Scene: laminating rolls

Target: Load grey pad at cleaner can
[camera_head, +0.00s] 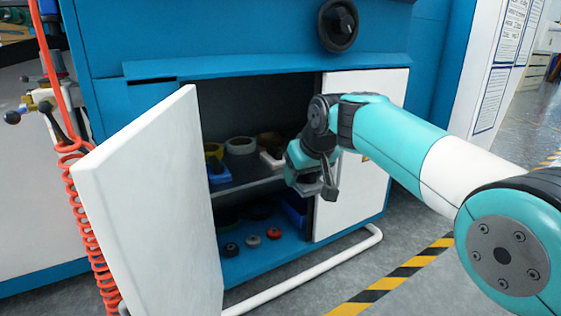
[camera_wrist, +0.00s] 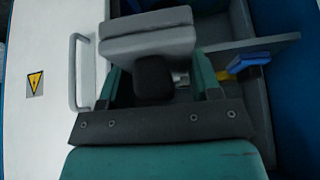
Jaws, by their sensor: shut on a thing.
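My gripper (camera_wrist: 155,85) is shut on a grey block-shaped pad (camera_wrist: 148,40). A dark block (camera_wrist: 153,78) shows between the two teal fingers, and the pad's pale grey body lies just beyond the fingertips. In the head view my gripper (camera_head: 312,180) is at the opening of the blue cabinet, in front of the right end of its shelf; the pad is hard to make out there. I cannot pick out the cleaner can in either view.
The left white door (camera_head: 150,200) stands open; the right one (camera_head: 370,110) looks shut. Rolls (camera_head: 240,146) sit on the grey shelf (camera_head: 250,184). Several small round things (camera_head: 273,233) and a blue bin (camera_head: 293,209) are below. A white rail (camera_head: 320,268) runs in front.

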